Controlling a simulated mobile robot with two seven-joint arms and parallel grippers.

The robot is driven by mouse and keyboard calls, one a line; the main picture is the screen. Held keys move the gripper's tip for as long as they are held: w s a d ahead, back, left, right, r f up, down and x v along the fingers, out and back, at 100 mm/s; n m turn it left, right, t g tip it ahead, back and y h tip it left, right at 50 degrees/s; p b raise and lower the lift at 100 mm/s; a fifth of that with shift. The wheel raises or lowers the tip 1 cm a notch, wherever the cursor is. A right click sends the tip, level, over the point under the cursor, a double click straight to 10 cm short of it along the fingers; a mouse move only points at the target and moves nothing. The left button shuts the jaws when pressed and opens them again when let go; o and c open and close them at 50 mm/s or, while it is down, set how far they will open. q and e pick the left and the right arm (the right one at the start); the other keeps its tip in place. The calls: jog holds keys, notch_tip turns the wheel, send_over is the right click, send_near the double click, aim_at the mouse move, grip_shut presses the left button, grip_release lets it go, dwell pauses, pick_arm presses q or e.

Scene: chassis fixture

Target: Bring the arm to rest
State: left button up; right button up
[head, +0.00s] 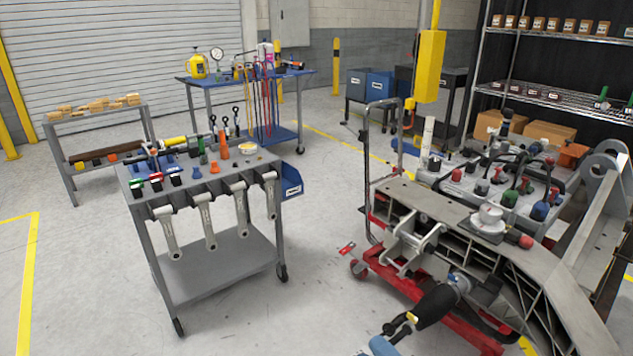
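Neither of my grippers can be made out in the head view, and no arm of mine clearly shows. A grey cart (210,283) stands left of centre with tools on its top and several grey link bars (205,222) hanging along its front edge. A grey chassis frame (535,265) rests on a red wheeled stand (420,300) at the right. At the bottom, a black cylindrical part (432,306) slants down-left from the frame, beside a blue piece (383,346) cut by the picture edge. I cannot tell what these two belong to.
A blue-topped table (285,77) and a low rack (95,115) with wooden pieces stand behind the cart. Shelving (545,92) with small boxes is at the back right. A yellow hoist (430,65) hangs nearby. The floor between cart and red stand is largely clear.

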jog(key=s+d+f+m+g+h, duration=0.2)
jog(key=s+d+f+m+h, duration=0.2)
jog(key=s+f+m, duration=0.4)
jog(key=s+d+f+m+g+h, duration=0.35)
jog(key=s+f+m, duration=0.2)
jog(key=m, duration=0.45)
pick_arm(q)
notch_tip(320, 180, up, 16)
jog(key=s+a+p, duration=0.1)
jog(key=a+p, duration=0.1)
jog(key=p, duration=2.2)
jog(key=shift+s+r+y, duration=0.2)
jog(key=shift+y, duration=0.1)
pick_arm(e)
notch_tip(320, 180, up, 16)
jog(key=d+h, duration=0.1)
jog(key=d, duration=0.1)
jog(key=shift+s+d, duration=0.2)
jog(key=shift+s, duration=0.1)
pick_arm(q)
jog(key=shift+d+r, duration=0.15)
jog(key=shift+r, duration=0.05)
pick_arm(e)
jog(key=shift+h, duration=0.25)
